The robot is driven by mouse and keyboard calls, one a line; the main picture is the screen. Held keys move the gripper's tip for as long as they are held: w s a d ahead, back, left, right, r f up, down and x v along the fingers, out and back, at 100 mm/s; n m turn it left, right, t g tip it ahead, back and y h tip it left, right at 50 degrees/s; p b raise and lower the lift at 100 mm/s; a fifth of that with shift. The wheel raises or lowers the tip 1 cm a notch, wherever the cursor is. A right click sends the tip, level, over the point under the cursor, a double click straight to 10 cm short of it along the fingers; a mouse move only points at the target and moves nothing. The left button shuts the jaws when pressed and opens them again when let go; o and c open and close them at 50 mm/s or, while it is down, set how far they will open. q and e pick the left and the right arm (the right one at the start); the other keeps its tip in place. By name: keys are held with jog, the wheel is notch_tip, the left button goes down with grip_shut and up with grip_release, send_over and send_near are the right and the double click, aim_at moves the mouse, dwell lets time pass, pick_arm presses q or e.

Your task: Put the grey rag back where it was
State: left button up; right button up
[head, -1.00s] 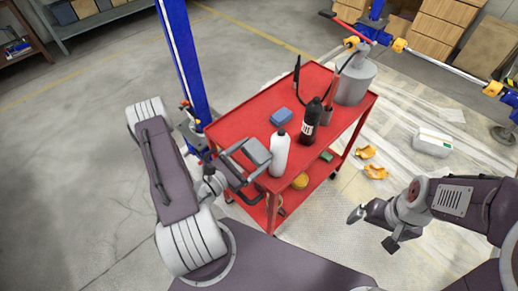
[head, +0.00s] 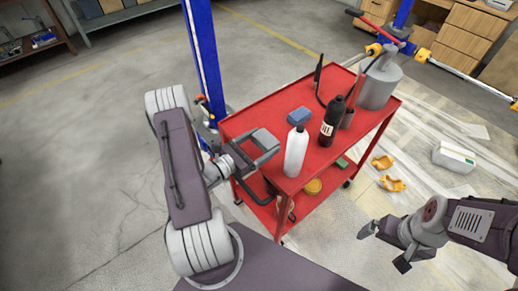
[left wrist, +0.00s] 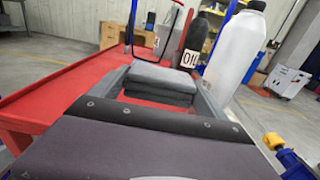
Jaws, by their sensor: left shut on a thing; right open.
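The grey rag (head: 263,139) is a folded pad held at the left edge of the red cart (head: 262,111). My left gripper (head: 266,146) is shut on it, with a finger on each side. In the left wrist view the grey rag (left wrist: 162,80) lies folded between the fingers, with the red cart top below and beyond it. I cannot tell whether it touches the top. My right gripper (head: 384,249) is open and empty, right of the cart and apart from it.
On the cart top stand a white bottle (head: 295,152), a black bottle (head: 332,122), a blue folded pad (head: 299,116) and a grey can (head: 379,86). A blue post (head: 203,60) rises behind the cart's left corner. Orange pieces (head: 392,184) lie on the floor at right.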

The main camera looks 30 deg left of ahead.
aim_at(258, 137)
pick_arm(q)
jog(key=w+a+f, duration=0.1)
jog(key=w, duration=0.1)
jog(key=w+a+f, duration=0.2)
jog(key=shift+a, duration=0.3)
notch_tip(258, 137, down, 3)
jog(key=shift+d+f+b, duration=0.1)
jog(key=shift+f+b, duration=0.05)
jog(key=shift+b, duration=0.4)
jog(key=shift+f, duration=0.4)
